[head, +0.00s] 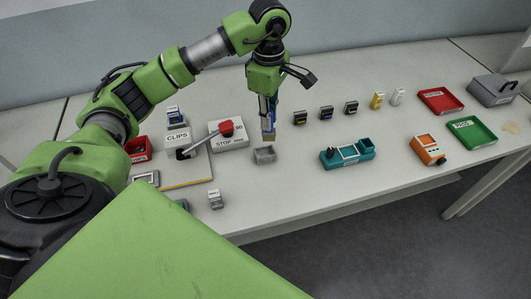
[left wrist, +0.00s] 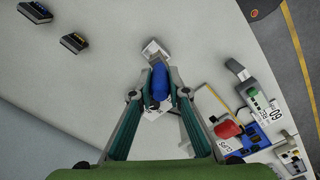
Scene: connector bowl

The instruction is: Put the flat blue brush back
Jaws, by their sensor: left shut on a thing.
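The flat blue brush (head: 268,135) hangs from my left gripper (head: 268,100), its pale bristle end pointing down. My left gripper is shut on its blue handle, which shows between the fingers in the left wrist view (left wrist: 160,83). A small grey open box (head: 264,155) stands on the table just below the brush in the head view; whether the bristles touch it I cannot tell. A pale grey box also shows beyond the fingers in the left wrist view (left wrist: 154,48). My right gripper is not in view.
A lever device with a red knob (head: 226,128) and a white "STOP" block (head: 221,142) stand left of the box. A teal tray (head: 347,153) lies right. Several small dark blocks stand behind it. A red tray (head: 440,101) and green tray (head: 471,133) are far right.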

